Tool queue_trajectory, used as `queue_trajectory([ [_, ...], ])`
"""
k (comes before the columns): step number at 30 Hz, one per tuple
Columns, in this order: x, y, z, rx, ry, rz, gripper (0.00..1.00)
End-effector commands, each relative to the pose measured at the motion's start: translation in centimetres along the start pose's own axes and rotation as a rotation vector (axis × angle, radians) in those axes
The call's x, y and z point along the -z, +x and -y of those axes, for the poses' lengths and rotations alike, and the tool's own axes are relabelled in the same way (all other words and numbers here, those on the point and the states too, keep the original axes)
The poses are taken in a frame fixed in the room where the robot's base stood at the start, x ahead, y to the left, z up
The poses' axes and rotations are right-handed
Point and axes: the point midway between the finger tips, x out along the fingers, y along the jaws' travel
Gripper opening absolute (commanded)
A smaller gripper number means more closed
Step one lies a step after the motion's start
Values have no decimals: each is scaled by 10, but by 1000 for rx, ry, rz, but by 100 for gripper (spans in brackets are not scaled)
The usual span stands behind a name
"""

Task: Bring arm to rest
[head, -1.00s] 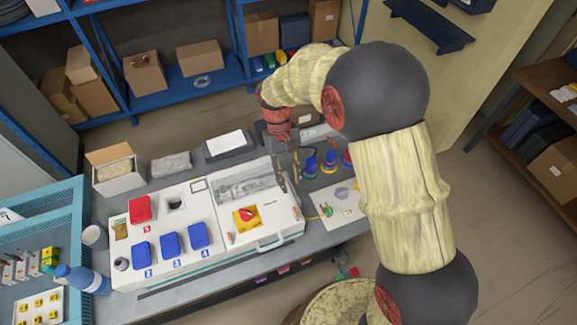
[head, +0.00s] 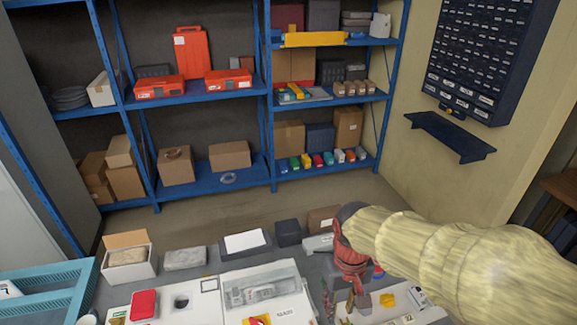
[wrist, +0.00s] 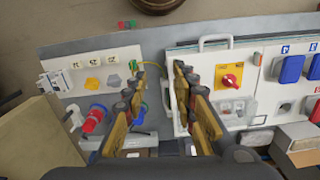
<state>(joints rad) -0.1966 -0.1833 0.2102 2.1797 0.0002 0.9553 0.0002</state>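My gripper (head: 343,298) hangs over the workbench in the head view, at the end of my arm, which comes in from the right. In the wrist view my gripper (wrist: 160,69) points down at the bench with its two fingers apart. Nothing is between the fingers. Below the gap lies the bench between a white panel with a red knob on a yellow plate (wrist: 230,77) and a pale board with small coloured parts (wrist: 98,80). The fingers look clear of both, though the exact height is hard to tell.
A white box with a clear lid (head: 262,288) stands left of my gripper. A red connector (wrist: 92,120) is near the fingers in the wrist view. Boxes line the bench's back edge, including an open carton (head: 128,262). Blue shelves (head: 205,105) stand behind, with free floor between.

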Motion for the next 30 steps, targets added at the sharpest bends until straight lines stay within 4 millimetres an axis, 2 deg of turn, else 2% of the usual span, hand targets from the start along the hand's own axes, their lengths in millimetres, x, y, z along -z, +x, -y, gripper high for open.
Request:
queue_trajectory([
  [9, -63, -23, -29, -12, 97, -274, 27],
  [15, -92, -35, -42, -30, 152, -422, 27],
  [20, -98, -48, -49, -43, 181, -503, 27],
  [30, -99, -49, -52, -47, 194, -511, 27],
])
